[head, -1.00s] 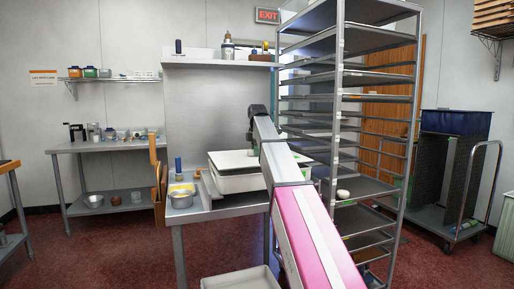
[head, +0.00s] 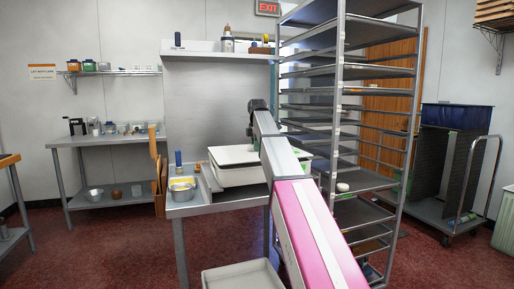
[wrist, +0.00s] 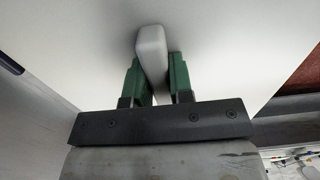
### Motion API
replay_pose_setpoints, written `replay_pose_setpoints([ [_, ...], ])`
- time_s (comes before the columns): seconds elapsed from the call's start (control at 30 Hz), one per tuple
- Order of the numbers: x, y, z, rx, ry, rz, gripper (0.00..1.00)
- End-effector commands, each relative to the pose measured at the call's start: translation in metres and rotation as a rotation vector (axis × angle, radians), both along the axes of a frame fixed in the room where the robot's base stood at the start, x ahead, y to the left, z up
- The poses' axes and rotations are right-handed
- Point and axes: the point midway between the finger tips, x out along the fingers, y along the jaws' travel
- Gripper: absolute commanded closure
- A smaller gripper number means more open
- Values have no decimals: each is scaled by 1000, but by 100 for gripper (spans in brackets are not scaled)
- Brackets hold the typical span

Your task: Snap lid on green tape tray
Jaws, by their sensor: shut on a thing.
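A white tray (head: 238,177) stands on the metal bench beside the rack. A white lid (head: 228,155) with a dark edge lies over its top; I cannot tell whether it is seated all round. Part of the tray and lid is hidden behind my arm. A small green patch, perhaps the tape, shows right of my arm on the tray side. In the wrist view, my gripper (wrist: 152,75) has its two green fingers shut on the pale handle (wrist: 152,50) of the lid (wrist: 85,50). In the head view my arm mostly hides the gripper.
A tall rack (head: 340,120) of sheet pans rises close on the right. A shelf (head: 215,60) is above the bench. A grey bin (head: 243,277) is below in front.

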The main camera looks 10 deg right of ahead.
Motion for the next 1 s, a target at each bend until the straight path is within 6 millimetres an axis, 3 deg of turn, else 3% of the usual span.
replay_pose_setpoints([
  [1.0, 0, 0, -12, 0, 0, 0, 100],
])
